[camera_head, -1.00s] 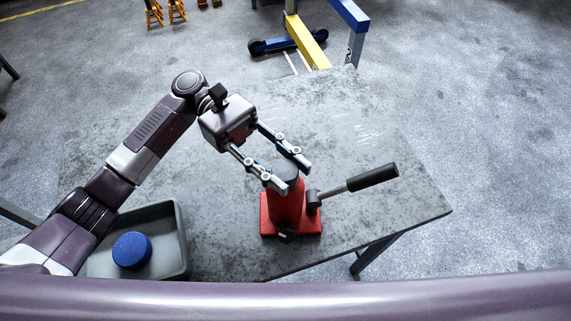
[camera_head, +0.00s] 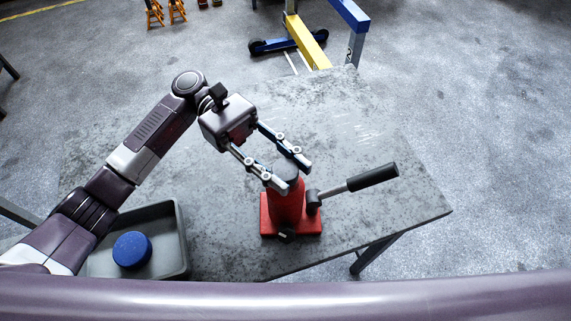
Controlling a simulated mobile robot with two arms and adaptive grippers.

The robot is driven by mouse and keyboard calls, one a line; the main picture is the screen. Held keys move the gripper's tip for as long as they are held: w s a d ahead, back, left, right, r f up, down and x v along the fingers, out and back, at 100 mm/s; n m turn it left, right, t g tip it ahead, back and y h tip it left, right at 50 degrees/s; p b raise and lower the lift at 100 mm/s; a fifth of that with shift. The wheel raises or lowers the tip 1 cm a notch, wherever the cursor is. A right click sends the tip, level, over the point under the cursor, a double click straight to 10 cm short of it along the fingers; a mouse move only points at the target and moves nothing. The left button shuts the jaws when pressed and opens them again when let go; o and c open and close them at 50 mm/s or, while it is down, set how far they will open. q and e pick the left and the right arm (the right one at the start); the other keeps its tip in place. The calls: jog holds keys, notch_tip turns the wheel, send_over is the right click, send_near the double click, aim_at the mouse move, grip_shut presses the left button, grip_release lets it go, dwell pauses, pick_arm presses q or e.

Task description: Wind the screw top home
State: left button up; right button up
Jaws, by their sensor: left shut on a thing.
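A red jack (camera_head: 287,208) stands upright on the grey metal table, with a black-gripped handle (camera_head: 372,177) sticking out to the right. Its dark round screw top (camera_head: 286,170) sits at the top of the red body. My left gripper (camera_head: 292,179) reaches in from the upper left and is shut on the screw top, one finger on each side of it. The fingers partly hide the screw top, so I cannot tell how far it is screwed in. My right gripper is not in view.
A grey tray (camera_head: 181,240) with a blue round thing (camera_head: 132,250) in it sits at the table's front left. The table (camera_head: 345,120) is clear behind the jack. A yellow and blue frame (camera_head: 308,42) stands on the floor beyond.

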pick_arm(q)
jog(key=shift+r, duration=0.2)
jog(key=o, duration=1.2)
jog(key=shift+f, duration=0.1)
jog(key=v, duration=1.2)
